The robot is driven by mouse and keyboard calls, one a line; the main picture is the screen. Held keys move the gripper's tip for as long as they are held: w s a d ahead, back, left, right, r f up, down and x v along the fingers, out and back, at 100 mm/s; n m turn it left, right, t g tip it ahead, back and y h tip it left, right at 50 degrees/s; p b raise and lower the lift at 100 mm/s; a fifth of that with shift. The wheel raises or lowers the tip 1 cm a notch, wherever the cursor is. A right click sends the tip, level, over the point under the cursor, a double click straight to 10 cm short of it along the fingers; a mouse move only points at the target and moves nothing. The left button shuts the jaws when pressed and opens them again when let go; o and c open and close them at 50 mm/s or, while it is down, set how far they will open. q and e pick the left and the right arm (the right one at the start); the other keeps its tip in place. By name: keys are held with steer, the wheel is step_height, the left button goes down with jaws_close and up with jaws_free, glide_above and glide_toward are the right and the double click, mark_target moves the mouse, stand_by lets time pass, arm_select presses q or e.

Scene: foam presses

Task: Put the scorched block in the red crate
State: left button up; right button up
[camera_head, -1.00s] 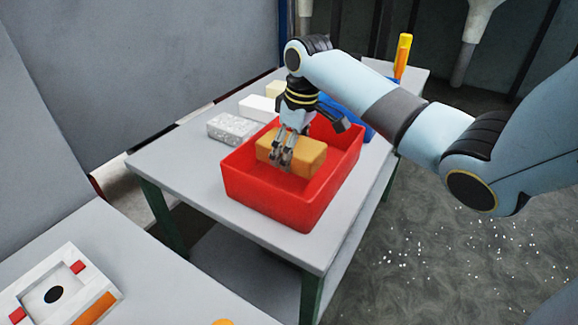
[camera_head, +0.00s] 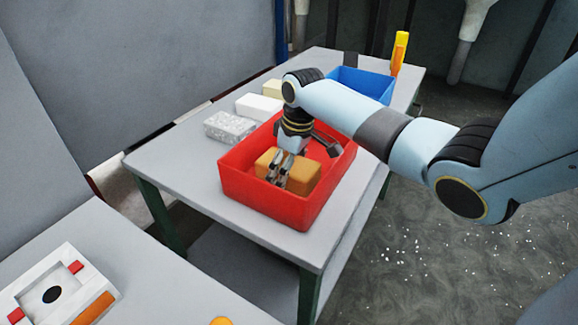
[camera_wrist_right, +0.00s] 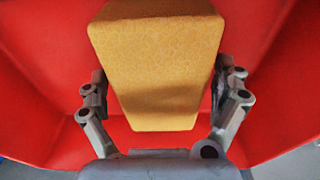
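The scorched block (camera_head: 299,178) is an orange-brown brick lying inside the red crate (camera_head: 262,201), low between its walls. The crate floor under the block is mostly hidden. My left gripper is not in view.
A speckled grey block (camera_head: 229,126), a white block (camera_head: 258,106) and a cream block (camera_head: 274,88) stand in a row left of the crate. A blue crate (camera_head: 363,83) and a yellow bottle-like object (camera_head: 399,53) are behind. A press fixture (camera_head: 62,288) sits on the nearer table.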

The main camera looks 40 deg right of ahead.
mark_target(296, 166)
steer(key=shift+r, duration=0.1)
steer(key=shift+r, duration=0.3)
step_height(296, 166, up, 11)
steer(key=s, duration=0.1)
steer(key=shift+s+d+r+b, duration=0.15)
steer(key=shift+s+d+b, duration=0.1)
steer(key=shift+s+b, duration=0.1)
stand_by(0.3)
